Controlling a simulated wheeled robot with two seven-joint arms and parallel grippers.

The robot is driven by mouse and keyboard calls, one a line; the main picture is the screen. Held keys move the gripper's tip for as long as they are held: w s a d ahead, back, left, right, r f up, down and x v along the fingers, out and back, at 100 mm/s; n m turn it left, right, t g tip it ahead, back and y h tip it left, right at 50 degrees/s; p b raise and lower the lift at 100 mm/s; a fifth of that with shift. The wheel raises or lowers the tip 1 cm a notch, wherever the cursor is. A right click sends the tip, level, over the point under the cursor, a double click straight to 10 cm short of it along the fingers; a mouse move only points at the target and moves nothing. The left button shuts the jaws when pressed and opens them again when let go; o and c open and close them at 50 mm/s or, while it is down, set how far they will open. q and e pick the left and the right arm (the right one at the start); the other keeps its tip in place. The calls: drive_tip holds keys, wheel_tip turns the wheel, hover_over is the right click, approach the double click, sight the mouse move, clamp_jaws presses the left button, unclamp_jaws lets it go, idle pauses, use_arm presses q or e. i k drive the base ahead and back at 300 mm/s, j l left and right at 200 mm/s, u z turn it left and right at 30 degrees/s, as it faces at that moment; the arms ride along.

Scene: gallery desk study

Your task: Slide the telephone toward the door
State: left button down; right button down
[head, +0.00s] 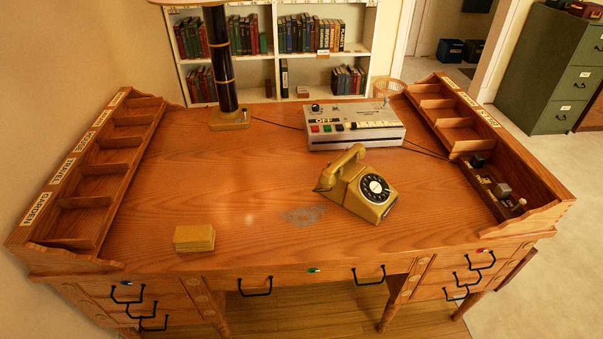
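The telephone (368,191) is mustard yellow with a black rotary dial, and it sits on the wooden desk right of centre. Its handset (342,167) lies across its upper left side. The doorway (447,38) is at the top right, beyond the desk's far right corner, with a pale floor showing through it. Neither of my grippers shows in the head view, and nothing of mine touches the telephone.
A grey answering machine (354,125) stands just behind the telephone. A black lamp post (222,67) stands at the back, and a yellow note stack (194,238) lies front left. Compartment racks (101,168) (480,150) line both sides. The desk's middle (235,170) is clear.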

sight(345, 191)
drive_tip(key=i+l+u, duration=0.1)
drive_tip(key=u, duration=0.3)
drive_tip(key=l+u, duration=0.2)
drive_tip(key=u, duration=0.15)
drive_tip(key=l+u, duration=0.2)
drive_tip(key=u, duration=0.2)
drive_tip(key=l+u, duration=0.2)
drive_tip(key=u, duration=0.15)
drive_tip(key=i, duration=0.05)
